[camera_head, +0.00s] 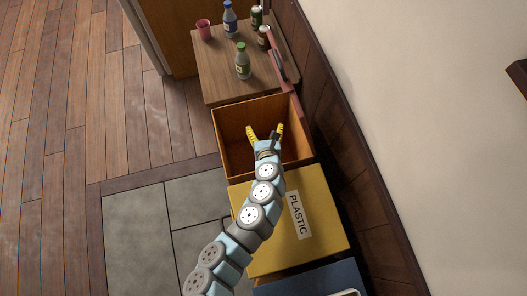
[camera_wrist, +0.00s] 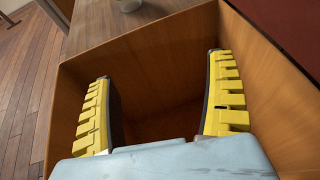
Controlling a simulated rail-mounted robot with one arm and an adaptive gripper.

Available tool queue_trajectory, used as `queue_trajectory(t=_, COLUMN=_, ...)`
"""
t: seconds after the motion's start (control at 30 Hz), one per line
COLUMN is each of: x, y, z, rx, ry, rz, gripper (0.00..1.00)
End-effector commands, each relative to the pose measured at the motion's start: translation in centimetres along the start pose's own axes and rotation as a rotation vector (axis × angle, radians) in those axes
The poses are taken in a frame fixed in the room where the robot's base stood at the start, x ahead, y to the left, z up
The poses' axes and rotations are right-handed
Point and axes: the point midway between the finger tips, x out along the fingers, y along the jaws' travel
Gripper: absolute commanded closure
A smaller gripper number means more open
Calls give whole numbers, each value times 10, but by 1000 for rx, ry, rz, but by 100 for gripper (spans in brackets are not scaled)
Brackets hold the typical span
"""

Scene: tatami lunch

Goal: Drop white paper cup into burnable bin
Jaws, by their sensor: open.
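No white paper cup shows in either view. My gripper (camera_head: 265,131) is open, its two yellow fingers spread, over an open brown box-shaped bin (camera_head: 226,144). In the wrist view my gripper (camera_wrist: 160,66) shows nothing between its fingers, and the bin (camera_wrist: 62,100) surrounds them on the left, far and right sides. No label on this bin is readable, so I cannot tell if it is the burnable one. The bin's floor is dark and partly hidden by my gripper.
A yellow bin lid marked PLASTIC (camera_head: 260,252) and a blue lid (camera_head: 310,282) lie on the near side. Beyond the brown bin, a wooden table (camera_head: 215,75) holds a pink cup (camera_head: 203,29), a blue bottle (camera_head: 229,18), a green-capped bottle (camera_head: 243,63) and cans. A wall runs along the right.

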Motion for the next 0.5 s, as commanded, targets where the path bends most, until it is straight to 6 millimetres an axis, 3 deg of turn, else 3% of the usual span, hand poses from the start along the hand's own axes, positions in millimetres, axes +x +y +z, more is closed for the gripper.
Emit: queue_trajectory(t=0.5, x=-66, y=-1, z=0, rx=1, ry=0, rz=-4, gripper=13)
